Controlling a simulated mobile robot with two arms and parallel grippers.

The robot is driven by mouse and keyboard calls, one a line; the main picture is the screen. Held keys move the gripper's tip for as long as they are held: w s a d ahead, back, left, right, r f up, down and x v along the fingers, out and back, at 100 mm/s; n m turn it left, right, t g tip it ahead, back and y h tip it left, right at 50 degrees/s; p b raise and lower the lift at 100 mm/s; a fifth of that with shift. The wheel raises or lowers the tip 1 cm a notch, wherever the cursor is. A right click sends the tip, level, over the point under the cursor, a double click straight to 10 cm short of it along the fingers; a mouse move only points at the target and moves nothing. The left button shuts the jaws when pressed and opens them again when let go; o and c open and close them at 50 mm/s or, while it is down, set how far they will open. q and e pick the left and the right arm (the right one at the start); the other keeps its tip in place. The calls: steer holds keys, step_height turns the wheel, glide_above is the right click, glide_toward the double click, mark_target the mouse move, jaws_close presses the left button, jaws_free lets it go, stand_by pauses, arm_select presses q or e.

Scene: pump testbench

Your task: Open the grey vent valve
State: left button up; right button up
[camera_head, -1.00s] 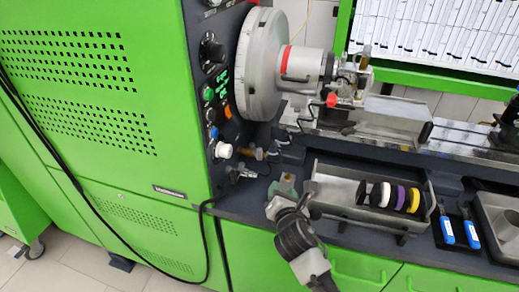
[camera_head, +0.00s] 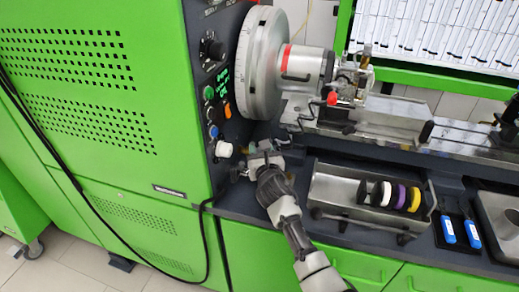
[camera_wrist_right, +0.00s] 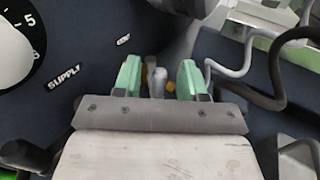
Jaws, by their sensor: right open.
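A small grey lever (camera_wrist_right: 157,84), which I take to be the grey vent valve's handle, stands between my right fingers in the right wrist view. Yellow brass-coloured parts show beside and behind it. My right gripper (camera_wrist_right: 160,80) is open, with one pale green finger on each side of the lever. I cannot tell whether either finger touches it. In the head view the right gripper (camera_head: 264,157) is at the lower panel, right of the white knob (camera_head: 223,149), and mostly hides the valve. My left gripper is not in view.
A "SUPPLY" label (camera_wrist_right: 64,78) lies left of the fingers. Grey hoses (camera_wrist_right: 265,60) run close on the right. The large chuck disc (camera_head: 260,63) is above the gripper. A metal tray (camera_head: 335,190) with coloured rings stands to the right. A black cable hangs down the green cabinet (camera_head: 90,150).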

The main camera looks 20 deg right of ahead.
steer(key=shift+w, duration=0.55)
jaws_close()
